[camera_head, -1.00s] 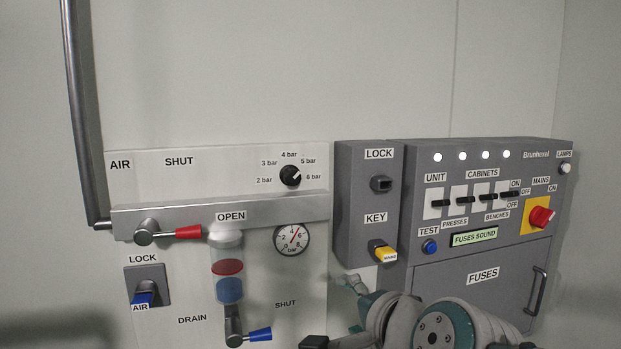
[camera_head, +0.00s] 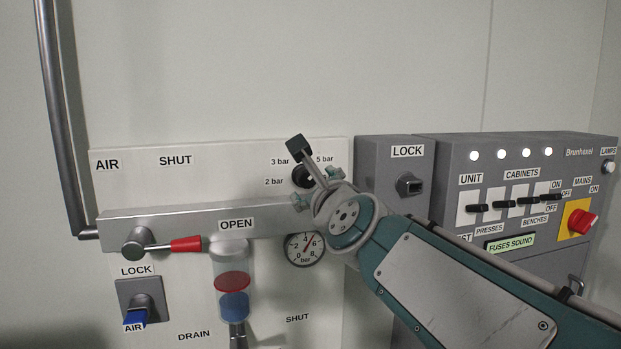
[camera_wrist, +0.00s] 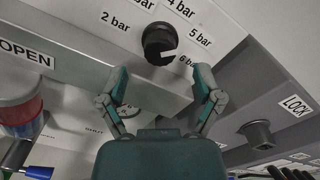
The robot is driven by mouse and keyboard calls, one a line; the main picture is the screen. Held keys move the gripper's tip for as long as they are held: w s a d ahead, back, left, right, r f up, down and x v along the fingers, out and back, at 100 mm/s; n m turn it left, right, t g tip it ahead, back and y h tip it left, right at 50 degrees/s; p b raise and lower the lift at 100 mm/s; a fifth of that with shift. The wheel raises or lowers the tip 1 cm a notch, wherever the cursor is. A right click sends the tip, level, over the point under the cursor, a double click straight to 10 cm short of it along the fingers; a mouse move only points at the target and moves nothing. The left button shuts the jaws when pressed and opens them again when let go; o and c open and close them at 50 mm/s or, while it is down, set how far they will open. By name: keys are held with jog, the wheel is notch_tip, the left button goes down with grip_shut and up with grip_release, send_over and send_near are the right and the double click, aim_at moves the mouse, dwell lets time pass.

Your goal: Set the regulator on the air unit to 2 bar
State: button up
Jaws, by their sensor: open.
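The regulator knob (camera_head: 302,177) is black and round, on the white air panel above the grey bar. My gripper partly hides it in the head view. In the wrist view the knob (camera_wrist: 158,42) shows fully, its white mark turned toward the 6 bar label. The 2 bar label (camera_wrist: 115,21) is on its left. My gripper (camera_wrist: 162,76) is open and empty, fingers spread either side of the knob's line but short of it in the picture; I cannot tell the exact gap.
The grey bar (camera_head: 180,225) runs below the knob and carries the red-handled valve lever (camera_head: 186,244). A grey lock box (camera_head: 390,160) stands close on the right, beside the fuse cabinet (camera_head: 455,150). The wall above the panel is clear.

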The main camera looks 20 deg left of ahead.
aim_at(307, 179)
jog(key=x, duration=0.4)
jog(key=shift+a, duration=0.35)
jog(key=shift+w+d, duration=0.1)
jog(key=shift+w, duration=0.3)
jog(key=shift+s, duration=0.1)
jog(key=c, duration=1.1)
